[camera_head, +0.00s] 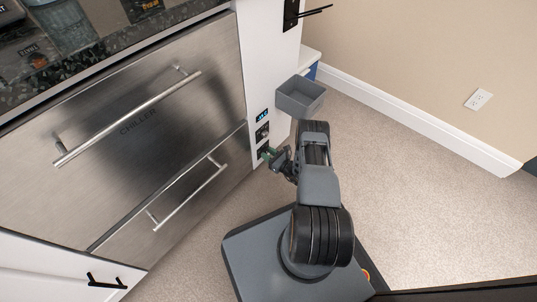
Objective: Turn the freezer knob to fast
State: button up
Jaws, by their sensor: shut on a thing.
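A narrow white panel beside the steel drawers carries a small blue-lit display (261,116) and a dark control (262,132) below it. Under that, at the panel's lower part, is a second dark control, the lower knob (264,151), mostly hidden by my gripper. My gripper (268,153) reaches the panel from the right and is shut on this lower knob. The knob's setting and any label by it are too small or covered to read.
The upper steel drawer (140,100), marked CHILLER, and the lower steel drawer (180,190) are shut, with bar handles sticking out. Carpet (420,190) is clear to the right.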

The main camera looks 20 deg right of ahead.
jog(key=shift+f, duration=0.1)
jog(key=m+b, duration=0.1)
jog(key=m, duration=0.2)
jog(key=shift+b, duration=0.4)
jog(key=m+b, duration=0.1)
jog(key=m, duration=0.1)
jog(key=shift+m, duration=0.4)
jog(key=m, duration=0.6)
jog(key=shift+s+b, duration=0.1)
jog(key=shift+b, duration=0.2)
jog(key=shift+m, duration=0.3)
jog(key=o, duration=0.7)
jog(key=shift+d, duration=0.1)
jog(key=shift+o, duration=1.1)
